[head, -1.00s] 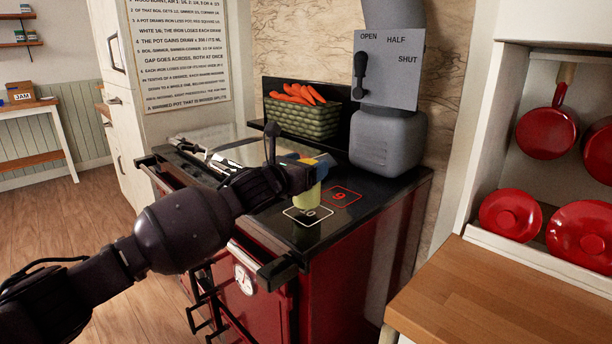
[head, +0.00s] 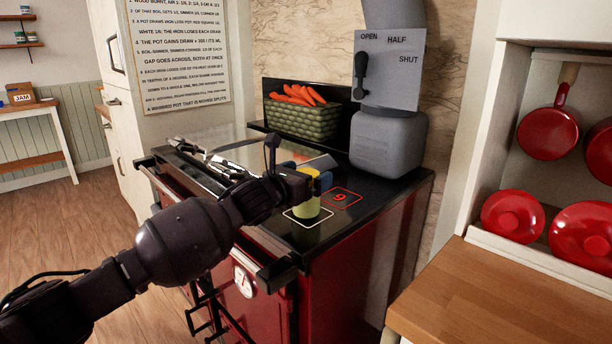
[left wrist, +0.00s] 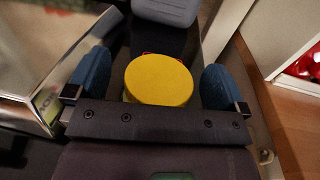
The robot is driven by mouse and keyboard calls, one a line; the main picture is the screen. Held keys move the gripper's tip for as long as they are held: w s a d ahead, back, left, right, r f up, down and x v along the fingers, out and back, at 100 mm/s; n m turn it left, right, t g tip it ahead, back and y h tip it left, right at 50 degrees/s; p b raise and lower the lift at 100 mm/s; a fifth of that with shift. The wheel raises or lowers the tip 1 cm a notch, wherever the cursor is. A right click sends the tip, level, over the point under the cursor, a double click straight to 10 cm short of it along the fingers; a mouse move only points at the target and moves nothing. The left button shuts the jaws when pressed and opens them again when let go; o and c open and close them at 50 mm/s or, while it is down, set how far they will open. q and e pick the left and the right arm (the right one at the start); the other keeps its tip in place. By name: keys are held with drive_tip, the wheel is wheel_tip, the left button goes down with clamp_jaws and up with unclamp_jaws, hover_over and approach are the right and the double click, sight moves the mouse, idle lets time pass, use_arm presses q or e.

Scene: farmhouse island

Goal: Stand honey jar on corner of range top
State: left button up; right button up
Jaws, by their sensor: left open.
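The honey jar (head: 306,208), pale yellow with a yellow lid, stands upright on the black range top (head: 345,225), inside a white-outlined square near the front right corner. My left gripper (head: 310,178) is at the jar's upper part, and its dark wrist hides part of it. In the left wrist view, the round yellow lid (left wrist: 158,79) lies between the two blue fingers (left wrist: 155,84), with a visible gap on the right side. The gripper is open around the jar. My right gripper is not in view.
A red-outlined square marked 9 (head: 341,198) lies just behind the jar. A grey hood body (head: 388,145) with a lever plate rises at the back right. A green basket of carrots (head: 302,118) is at the back. A wooden counter (head: 500,295) is at the right.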

use_arm(q)
drive_tip(key=shift+s+a+r, duration=0.25)
drive_tip(key=shift+s+a, duration=0.1)
drive_tip(key=shift+s, duration=0.05)
drive_tip(key=p+v, duration=0.3)
drive_tip(key=v, duration=0.8)
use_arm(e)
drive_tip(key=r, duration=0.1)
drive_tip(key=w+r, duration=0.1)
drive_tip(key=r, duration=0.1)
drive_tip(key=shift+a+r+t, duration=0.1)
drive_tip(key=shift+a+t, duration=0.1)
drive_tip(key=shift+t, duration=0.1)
use_arm(q)
drive_tip(key=shift+f, duration=0.15)
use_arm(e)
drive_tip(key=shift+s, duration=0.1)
